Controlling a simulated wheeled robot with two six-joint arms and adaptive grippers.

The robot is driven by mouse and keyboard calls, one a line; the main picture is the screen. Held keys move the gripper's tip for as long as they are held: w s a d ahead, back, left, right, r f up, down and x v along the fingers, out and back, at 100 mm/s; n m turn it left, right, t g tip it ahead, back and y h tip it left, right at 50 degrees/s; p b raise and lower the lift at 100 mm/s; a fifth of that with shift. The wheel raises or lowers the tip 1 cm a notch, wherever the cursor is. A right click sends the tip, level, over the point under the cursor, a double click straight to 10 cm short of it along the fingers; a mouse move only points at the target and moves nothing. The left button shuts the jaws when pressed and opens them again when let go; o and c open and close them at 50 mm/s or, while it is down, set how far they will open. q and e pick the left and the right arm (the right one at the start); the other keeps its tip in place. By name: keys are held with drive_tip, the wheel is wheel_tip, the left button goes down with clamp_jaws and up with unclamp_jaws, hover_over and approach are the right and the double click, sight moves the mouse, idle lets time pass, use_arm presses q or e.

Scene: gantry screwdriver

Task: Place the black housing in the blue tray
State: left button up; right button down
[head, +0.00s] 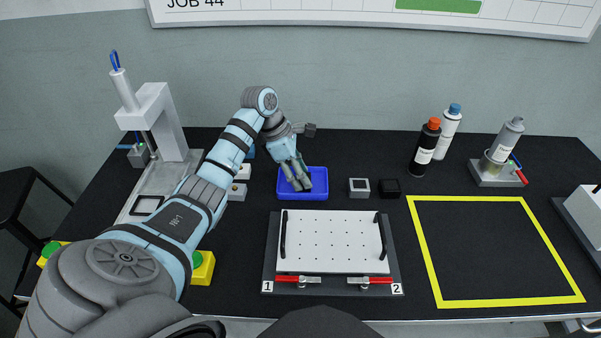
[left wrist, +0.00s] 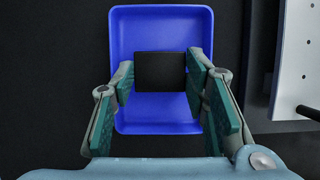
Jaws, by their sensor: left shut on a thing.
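The blue tray (head: 318,172) lies on the black table, left of centre, behind the white perforated plate. My left gripper (head: 301,184) reaches down over it, fingers pointing into its outline. In the left wrist view the gripper (left wrist: 159,78) is shut on a black square part, the black housing (left wrist: 160,72), held between both fingers. The blue tray (left wrist: 160,20) surrounds it in that view. I cannot tell whether the housing touches the tray floor. In the head view the fingers mostly hide it. My right gripper is not in view.
A grey-white square part (head: 359,187) and another black square part (head: 390,188) stand right of the tray. The perforated plate (head: 331,240) with red clamps lies in front. Bottles (head: 425,148) stand at the back right. The yellow-outlined area (head: 492,250) is clear.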

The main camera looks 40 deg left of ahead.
use_arm(q)
drive_tip(key=o, duration=1)
drive_tip(key=shift+r, duration=0.35)
drive_tip(key=p+v, duration=0.2)
drive_tip(key=v, duration=0.9)
drive_tip(key=shift+s+a+r+p, duration=0.1)
drive_tip(key=shift+s+r+p, duration=0.05)
drive_tip(key=shift+r+p, duration=0.15)
